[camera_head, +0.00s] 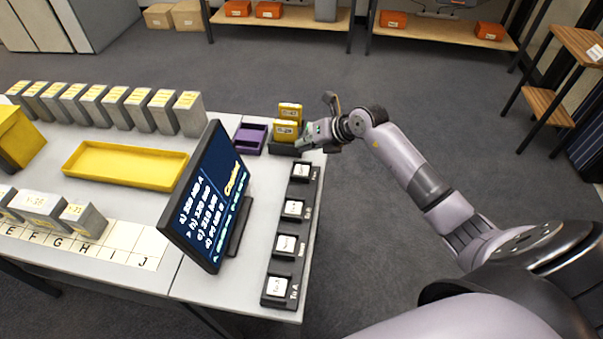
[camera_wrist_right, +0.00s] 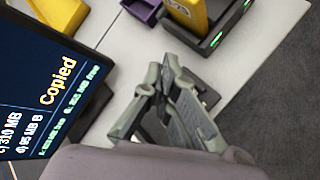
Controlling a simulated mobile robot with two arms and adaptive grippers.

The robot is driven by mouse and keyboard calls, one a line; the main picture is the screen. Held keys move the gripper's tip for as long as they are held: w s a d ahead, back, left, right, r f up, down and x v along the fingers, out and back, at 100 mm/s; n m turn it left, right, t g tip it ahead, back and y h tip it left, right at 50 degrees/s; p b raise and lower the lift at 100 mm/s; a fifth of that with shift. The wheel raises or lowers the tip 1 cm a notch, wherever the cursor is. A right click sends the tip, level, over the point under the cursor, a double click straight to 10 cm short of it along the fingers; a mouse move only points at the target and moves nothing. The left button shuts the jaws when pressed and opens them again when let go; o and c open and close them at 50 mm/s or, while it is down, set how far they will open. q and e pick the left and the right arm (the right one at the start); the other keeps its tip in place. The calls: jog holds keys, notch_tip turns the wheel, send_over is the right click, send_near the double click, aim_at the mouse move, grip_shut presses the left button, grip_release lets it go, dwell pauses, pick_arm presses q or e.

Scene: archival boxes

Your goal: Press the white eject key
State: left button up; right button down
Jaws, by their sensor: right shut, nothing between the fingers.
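Several white keys on black bases stand in a row down the table's right edge. My right gripper is shut and empty, beyond that farthest key and beside the dark dock (camera_head: 284,148) holding yellow cartridges (camera_head: 286,130). My left gripper is not in view.
A tilted screen (camera_head: 207,197) reading "Copied" stands left of the keys. A purple tray (camera_head: 250,138) sits left of the dock. A yellow tray (camera_head: 128,165) and several grey boxes (camera_head: 188,113) stand farther left. Open floor lies right of the table.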

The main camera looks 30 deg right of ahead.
jog(key=b, duration=0.3)
send_over(304, 168)
notch_tip(304, 168, down, 4)
jog(key=shift+f, duration=0.25)
jog(key=shift+f+b, duration=0.3)
jog(key=shift+f, duration=0.4)
dwell(0.4)
jog(key=shift+f, duration=0.4)
jog(key=shift+f+b, duration=0.5)
jog(key=shift+f, duration=0.1)
dwell(0.5)
jog(key=shift+a+r, duration=0.1)
jog(key=shift+r+p, duration=0.9)
